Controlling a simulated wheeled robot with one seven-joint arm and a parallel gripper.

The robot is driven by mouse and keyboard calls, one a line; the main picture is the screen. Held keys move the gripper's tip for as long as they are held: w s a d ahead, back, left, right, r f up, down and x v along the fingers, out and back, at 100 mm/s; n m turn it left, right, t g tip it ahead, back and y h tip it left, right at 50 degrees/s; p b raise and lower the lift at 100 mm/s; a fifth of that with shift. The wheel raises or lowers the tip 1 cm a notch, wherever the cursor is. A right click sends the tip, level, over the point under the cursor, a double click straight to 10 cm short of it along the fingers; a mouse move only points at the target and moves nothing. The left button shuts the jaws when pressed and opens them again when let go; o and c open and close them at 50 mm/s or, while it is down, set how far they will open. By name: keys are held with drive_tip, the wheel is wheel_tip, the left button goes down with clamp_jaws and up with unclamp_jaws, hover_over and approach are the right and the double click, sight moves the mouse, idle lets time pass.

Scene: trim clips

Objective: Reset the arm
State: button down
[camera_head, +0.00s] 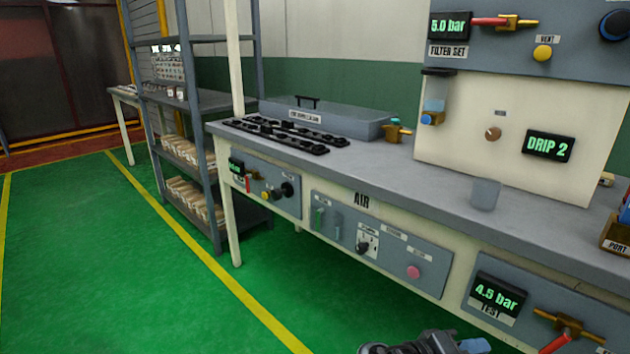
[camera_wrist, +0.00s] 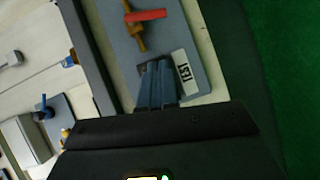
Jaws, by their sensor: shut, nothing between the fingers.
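My gripper (camera_wrist: 157,68) shows in the wrist view with its grey-blue fingers together and nothing between them. Its fingertips lie over the grey TEST panel (camera_wrist: 205,75), beside the TEST label. I cannot tell how far the fingers are from the panel. Part of my arm shows at the bottom edge of the head view, in front of the bench; the fingers cannot be made out there.
A long grey-topped bench (camera_head: 400,182) carries a lidded box (camera_head: 325,118), a clear cup (camera_head: 485,194) and the DRIP 2 unit (camera_head: 548,146). A red-handled valve (camera_head: 560,342) sticks out of the bench front. A shelf rack (camera_head: 190,103) stands left. The green floor (camera_head: 90,260) is clear.

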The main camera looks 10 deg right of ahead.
drive_tip(key=s+a+f+n+t+y+p, duration=0.1)
drive_tip(key=s+a+f+n+t+y, duration=0.15)
drive_tip(key=s+f+y, duration=0.45)
drive_tip(key=s+a+f+n+t+y+p, duration=0.25)
drive_tip(key=s+f, duration=0.25)
drive_tip(key=s, duration=0.5)
drive_tip(key=s+a+r+m+t+y+p, duration=0.15)
drive_tip(key=s+a+r+t+y, duration=0.4)
drive_tip(key=s+r, duration=0.75)
drive_tip(key=s+a+r+m+t+y+p, duration=0.1)
drive_tip(key=s+r, duration=0.2)
drive_tip(key=r, duration=0.6)
drive_tip(key=s+a+r+m+t+p, duration=0.15)
drive_tip(key=s+r, duration=0.25)
drive_tip(key=r, duration=0.5)
drive_tip(key=w+d+f+n+h+b, duration=0.1)
drive_tip(key=w+f+n+h+b, duration=0.1)
drive_tip(key=w+f+b, duration=0.55)
drive_tip(key=w+d+f+n+h+b, duration=0.15)
drive_tip(key=w+f+b, duration=0.3)
drive_tip(key=f, duration=0.65)
drive_tip(key=w+d+f+n+h+b, duration=0.2)
drive_tip(key=w+d+h+b, duration=0.4)
drive_tip(key=w+d, duration=1.4)
drive_tip(key=shift+w+d+f+n+g+h, duration=0.4)
drive_tip(key=shift+d+h, duration=0.75)
drive_tip(key=shift+d, duration=0.65)
